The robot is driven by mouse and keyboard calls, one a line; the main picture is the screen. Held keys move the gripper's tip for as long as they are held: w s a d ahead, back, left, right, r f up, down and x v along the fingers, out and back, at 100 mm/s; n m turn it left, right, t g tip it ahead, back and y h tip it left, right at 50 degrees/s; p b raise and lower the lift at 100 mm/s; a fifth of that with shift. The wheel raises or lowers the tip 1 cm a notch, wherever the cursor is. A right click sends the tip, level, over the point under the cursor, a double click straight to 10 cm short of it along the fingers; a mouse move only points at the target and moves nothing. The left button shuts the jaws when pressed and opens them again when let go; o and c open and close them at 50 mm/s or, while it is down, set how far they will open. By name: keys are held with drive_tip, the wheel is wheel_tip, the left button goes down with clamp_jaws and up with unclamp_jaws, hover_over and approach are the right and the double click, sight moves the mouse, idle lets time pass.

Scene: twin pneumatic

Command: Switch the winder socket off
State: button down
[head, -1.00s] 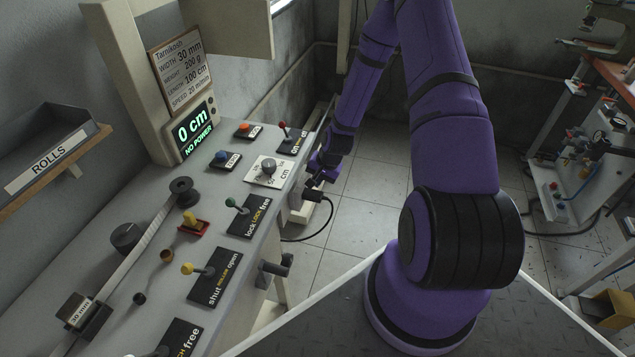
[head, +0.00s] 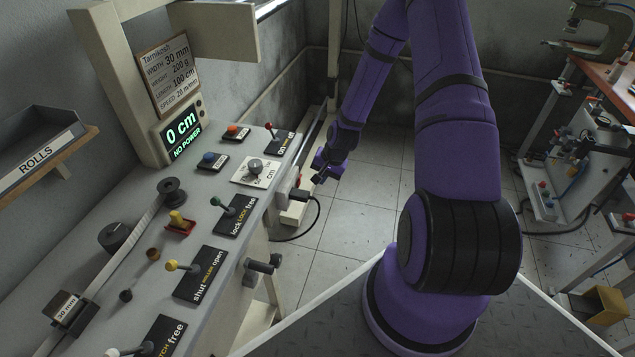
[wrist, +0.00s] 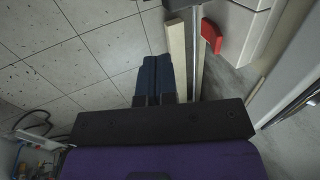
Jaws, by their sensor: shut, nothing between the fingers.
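A pale socket box (head: 289,181) sits low on the right side of the winder bench, with a black plug (head: 301,195) and a looping black cable beside it. The box is small in the head view, and I cannot read its switch position. My gripper (head: 318,179) is just right of the box, apparently apart from it. In the wrist view my gripper (wrist: 154,100) has its two dark fingers together, with nothing between them. A red part (wrist: 211,36) beside a pale housing shows right of the fingers; I cannot tell if it is the switch. The winder display (head: 182,129) reads "0 cm NO POWER".
The bench top (head: 95,205) carries several levers, buttons and a dial (head: 255,166). Tiled floor (head: 375,200) lies open right of the bench. Another workbench (head: 560,170) stands at far right.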

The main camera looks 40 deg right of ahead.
drive_tip(key=s+v, duration=0.1)
drive_tip(key=v, duration=0.5)
drive_tip(key=shift+d, duration=0.45)
drive_tip(key=shift+s+f, duration=0.1)
drive_tip(key=shift+s, duration=0.05)
drive_tip(key=s+a+r+n+h, duration=0.1)
drive_tip(key=s+a+r+n, duration=0.15)
drive_tip(key=r, duration=0.75)
drive_tip(key=s+a+r+n+h, duration=0.1)
drive_tip(key=a+r+n, duration=0.15)
drive_tip(key=r, duration=0.65)
drive_tip(key=s+a+r+n+h, duration=0.1)
drive_tip(key=a+r, duration=0.2)
drive_tip(key=r, duration=0.7)
drive_tip(key=s+a+r+n+t, duration=0.1)
drive_tip(key=s+a+r+n, duration=0.1)
drive_tip(key=s+a+r, duration=0.2)
drive_tip(key=s+a+r+n+t, duration=0.1)
drive_tip(key=s+a+r+n, duration=0.1)
drive_tip(key=s+r, duration=0.8)
drive_tip(key=s+a, duration=0.1)
drive_tip(key=s, duration=0.3)
drive_tip(key=shift+s+a+r+y, duration=0.15)
drive_tip(key=shift+s+a+y, duration=0.15)
drive_tip(key=shift+s+a, duration=0.05)
